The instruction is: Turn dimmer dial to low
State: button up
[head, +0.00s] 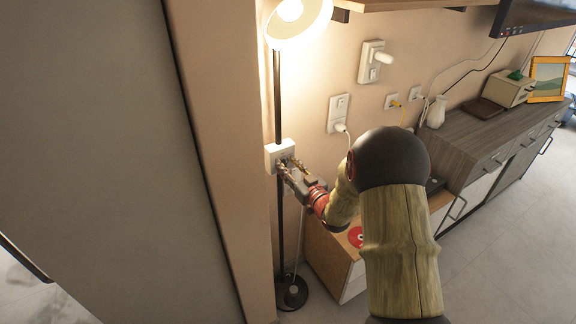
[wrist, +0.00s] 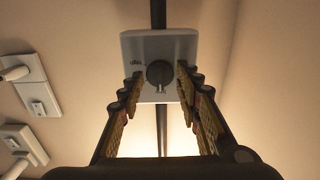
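The dimmer dial (wrist: 159,73) is a dark round knob on a white square plate (wrist: 180,45), mounted at the lamp's black pole. In the head view the plate (head: 277,148) shows at mid-height on the pole, and the dial is mostly hidden by my gripper. My gripper (wrist: 160,82) is open, with one finger on each side of the dial. Gaps show between the fingers and the knob in the wrist view. In the head view my gripper (head: 289,170) reaches the plate from the lower right. The lamp (head: 297,20) is lit.
Wall outlets with plugs (head: 339,114) and a switch plate (head: 371,62) are on the wall to the right. A low wooden cabinet (head: 325,244) stands below my arm. A wall edge (head: 203,130) lies close left of the lamp pole.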

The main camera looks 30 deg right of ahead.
jog(key=shift+o, duration=0.9)
jog(key=shift+r, duration=0.1)
jog(key=s, duration=1.2)
jog(key=shift+d, duration=0.2)
